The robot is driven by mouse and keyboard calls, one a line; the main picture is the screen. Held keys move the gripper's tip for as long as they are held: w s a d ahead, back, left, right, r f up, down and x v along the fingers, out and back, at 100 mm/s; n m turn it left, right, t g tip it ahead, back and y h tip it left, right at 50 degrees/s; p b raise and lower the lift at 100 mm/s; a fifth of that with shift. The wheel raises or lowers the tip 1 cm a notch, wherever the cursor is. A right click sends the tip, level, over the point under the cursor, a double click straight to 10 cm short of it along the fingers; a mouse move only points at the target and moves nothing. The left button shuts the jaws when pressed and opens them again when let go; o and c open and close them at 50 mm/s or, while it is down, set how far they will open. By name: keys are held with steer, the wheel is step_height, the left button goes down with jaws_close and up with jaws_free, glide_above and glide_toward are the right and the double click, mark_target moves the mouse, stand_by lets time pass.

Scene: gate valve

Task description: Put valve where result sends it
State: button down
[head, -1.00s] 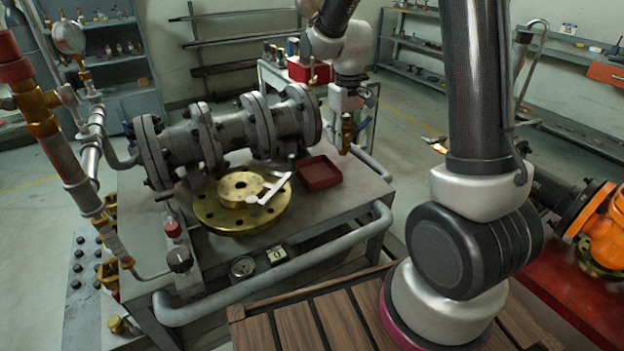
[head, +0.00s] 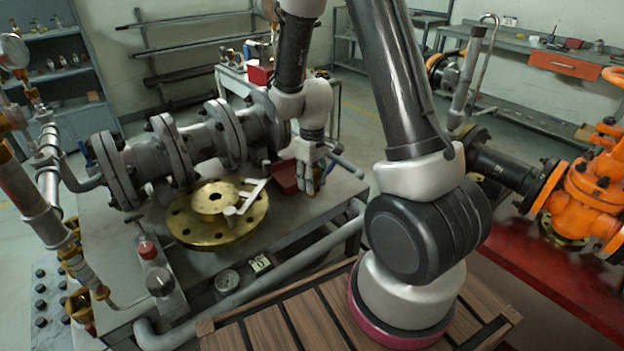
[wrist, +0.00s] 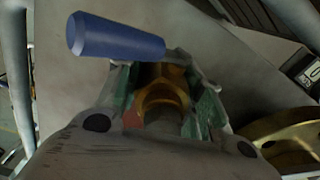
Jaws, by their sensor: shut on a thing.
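My gripper (head: 318,180) is over the right side of the grey worktable (head: 285,222), by the small red tray (head: 285,177). It is shut on a small brass valve (wrist: 163,92) with a blue handle (wrist: 115,38). In the wrist view the valve's brass body sits between the greenish finger pads, and the handle sticks out to the upper left. In the head view my gripper mostly hides the valve and covers part of the tray. I cannot tell how high the valve is above the table.
A brass flange (head: 190,222) with a pale T-shaped piece lies left of the tray. Grey flanged piping (head: 200,145) stands behind it. A pressure gauge (head: 227,280) is at the front edge. A large orange valve (head: 590,190) stands on a red bench (head: 540,275) at right.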

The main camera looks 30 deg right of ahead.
steer(key=shift+f, duration=0.1)
steer(key=c, duration=0.9)
jaws_free()
